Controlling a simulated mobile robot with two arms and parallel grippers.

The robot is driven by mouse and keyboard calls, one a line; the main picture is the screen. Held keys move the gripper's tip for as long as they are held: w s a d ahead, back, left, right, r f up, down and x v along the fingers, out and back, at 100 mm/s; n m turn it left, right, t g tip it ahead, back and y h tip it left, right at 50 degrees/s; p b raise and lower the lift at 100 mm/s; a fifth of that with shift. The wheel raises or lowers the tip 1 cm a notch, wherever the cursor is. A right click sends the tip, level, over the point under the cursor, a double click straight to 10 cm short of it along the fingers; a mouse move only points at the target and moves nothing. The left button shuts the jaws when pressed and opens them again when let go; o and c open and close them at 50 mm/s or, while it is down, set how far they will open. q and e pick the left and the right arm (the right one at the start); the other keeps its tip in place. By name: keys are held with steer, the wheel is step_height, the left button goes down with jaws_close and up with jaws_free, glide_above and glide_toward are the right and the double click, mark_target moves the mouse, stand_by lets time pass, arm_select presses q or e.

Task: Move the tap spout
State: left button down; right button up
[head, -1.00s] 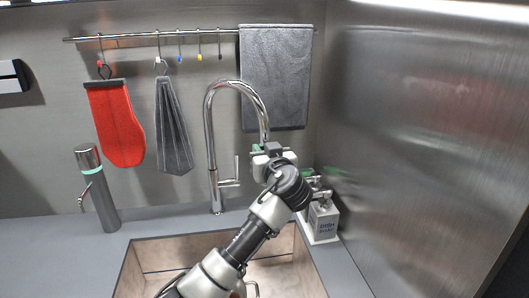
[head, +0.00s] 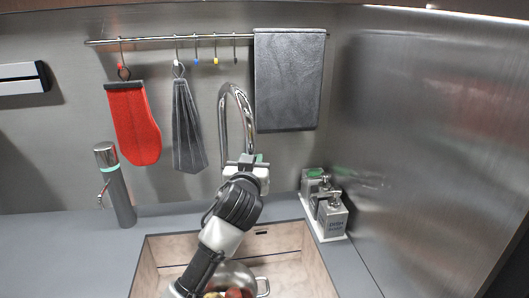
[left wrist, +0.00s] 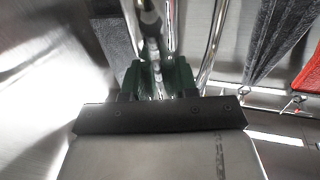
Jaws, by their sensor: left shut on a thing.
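The chrome tap spout (head: 237,88) rises at the back of the sink and arches over, its free end pointing down toward the front. My left gripper (head: 248,160) is at that free end, shut on the spout. In the left wrist view, the green fingers of my left gripper (left wrist: 158,80) close around the chrome spout (left wrist: 150,42). The lower part of the tap and its handle are hidden behind my arm. My right gripper is not in view.
The sink (head: 285,245) holds a metal pot (head: 238,272) with food in it. Soap dispensers (head: 330,212) stand at the right, near the steel wall. A grey flask-like dispenser (head: 120,190) stands left. A red mitt (head: 135,125) and grey towel (head: 288,80) hang behind.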

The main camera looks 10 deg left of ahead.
arm_select(q)
steer(key=s+a+m+h+p, duration=0.1)
steer(key=s+a+p, duration=0.1)
steer(key=a, duration=0.3)
steer(key=shift+s+a, duration=0.2)
steer(key=shift+s, duration=0.45)
steer(key=c, duration=0.9)
jaws_free()
steer(key=shift+a, duration=0.1)
steer(key=shift+o, duration=0.2)
